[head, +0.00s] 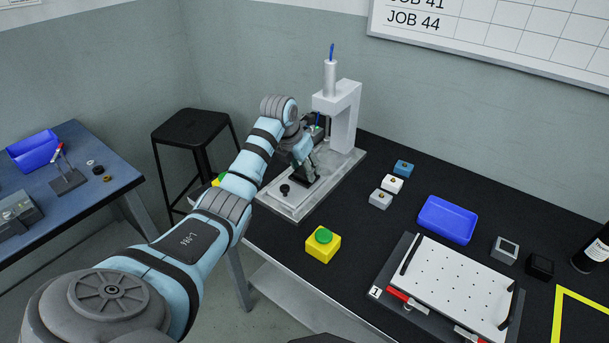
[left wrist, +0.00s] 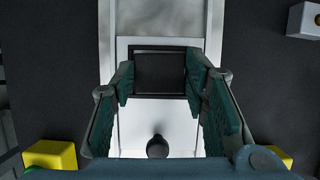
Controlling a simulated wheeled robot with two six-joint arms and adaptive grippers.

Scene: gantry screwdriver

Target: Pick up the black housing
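In the left wrist view a black, square-topped housing (left wrist: 160,73) sits in a dark-rimmed nest on the pale base plate of the gantry screwdriver. My left gripper (left wrist: 159,84) has one green-padded finger on each side of it, pointing down at it. The fingers are close to its sides; I cannot tell whether both pads touch it. In the head view my left gripper (head: 305,174) is low over the screwdriver's base (head: 297,205), and the housing there is mostly hidden by it. Another small black block (head: 540,266) stands at the right of the table. My right gripper does not show.
The screwdriver column (head: 346,115) stands just behind my gripper. A black knob (head: 284,190) is on the base's front. A yellow button box (head: 323,243), small blocks (head: 392,184), a blue tray (head: 447,219) and a white perforated plate (head: 455,285) lie rightward. Bare black tabletop separates them.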

